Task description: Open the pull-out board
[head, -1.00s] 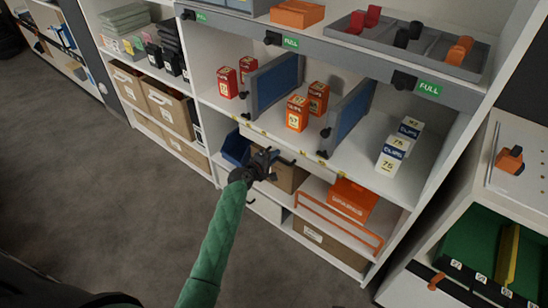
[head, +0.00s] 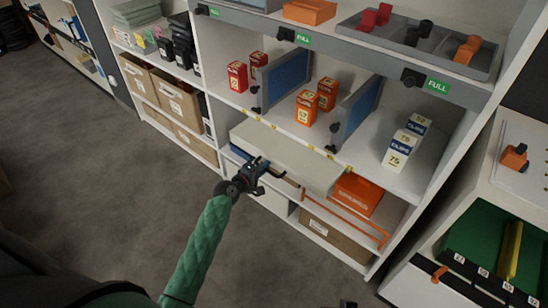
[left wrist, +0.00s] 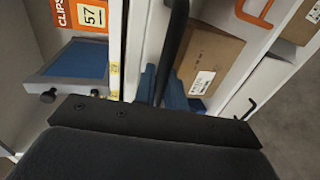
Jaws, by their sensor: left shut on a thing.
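The pull-out board (head: 285,152) is a pale flat panel that juts out from beneath the middle shelf, with a gap of it showing past the shelf's front edge. My left gripper (head: 264,171) is at its front edge, shut on the board's black handle. In the left wrist view the dark handle (left wrist: 174,45) runs between the blue finger pads, beside the board's pale face. The handle is mostly hidden by the gripper in the head view. A small dark tip, perhaps of my right gripper (head: 346,304), shows at the bottom edge.
Below the board are an orange box (head: 356,194) and an orange rail (head: 345,221) on a lower shelf. Red and orange clip boxes and blue dividers (head: 354,112) stand on the shelf above. The grey floor (head: 110,190) in front is clear.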

